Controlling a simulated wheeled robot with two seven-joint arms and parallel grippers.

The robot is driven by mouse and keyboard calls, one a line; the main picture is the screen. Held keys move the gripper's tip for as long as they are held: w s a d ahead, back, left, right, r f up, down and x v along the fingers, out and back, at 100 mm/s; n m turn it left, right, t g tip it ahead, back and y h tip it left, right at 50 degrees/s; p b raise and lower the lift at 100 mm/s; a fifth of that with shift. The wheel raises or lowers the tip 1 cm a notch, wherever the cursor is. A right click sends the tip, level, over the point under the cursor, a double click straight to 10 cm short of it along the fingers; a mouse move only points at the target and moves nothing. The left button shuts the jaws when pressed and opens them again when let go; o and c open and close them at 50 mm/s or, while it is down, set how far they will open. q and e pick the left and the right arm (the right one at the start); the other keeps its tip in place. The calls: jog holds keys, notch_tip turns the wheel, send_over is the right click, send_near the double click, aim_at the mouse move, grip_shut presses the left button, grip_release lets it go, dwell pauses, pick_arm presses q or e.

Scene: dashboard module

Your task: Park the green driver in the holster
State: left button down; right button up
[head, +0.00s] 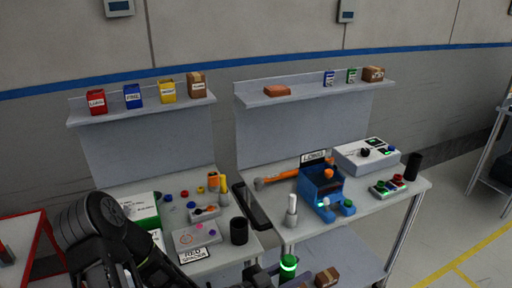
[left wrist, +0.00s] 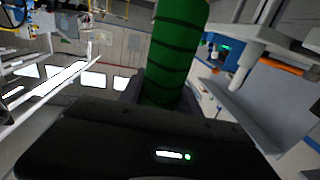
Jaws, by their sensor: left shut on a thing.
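The green driver shows in the left wrist view as a ribbed green handle (left wrist: 178,45) rising between my fingers. In the head view its green, glowing part (head: 288,266) shows at the bottom edge, in front of the right bench. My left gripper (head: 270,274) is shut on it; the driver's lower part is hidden. A black open cylinder (head: 239,230) stands at the front right of the left bench, and another black cylinder (head: 413,167) stands at the right bench's far right. I cannot tell which one is the holster. My right gripper is not in view.
A white-topped grey object (head: 292,209) stands at the right bench's front left edge. Behind it are an orange-handled hammer (head: 284,176) and a blue fixture (head: 320,188). A black tray (head: 251,205) lies between the benches. A cardboard box (head: 327,277) sits low in front.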

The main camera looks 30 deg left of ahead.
pick_arm(q)
jog(key=shift+r, duration=0.1)
jog(key=w+a+r+n+t+y, duration=0.1)
jog(key=w+a+r+n+y, duration=0.1)
jog(key=w+a+r+y, duration=0.3)
jog(key=w+a+r+n+t+y, duration=0.1)
jog(key=w+a+r+n+y, duration=0.15)
jog(key=w+r, duration=0.5)
jog(key=s+a+r+n+g+y, duration=0.1)
jog(key=a+r+n+y, duration=0.2)
jog(key=a+r+y, duration=0.2)
jog(key=a+r+n+g+y+p, duration=0.1)
jog(key=a+r+n+y, duration=0.3)
jog(key=a, duration=0.8)
notch_tip(320, 180, up, 3)
jog(key=shift+s+a+r+g+y, duration=0.2)
jog(key=shift+s+g+y, duration=0.15)
jog(key=shift+y, duration=0.6)
jog(key=shift+s+n, duration=0.15)
jog(key=shift+n, duration=0.2)
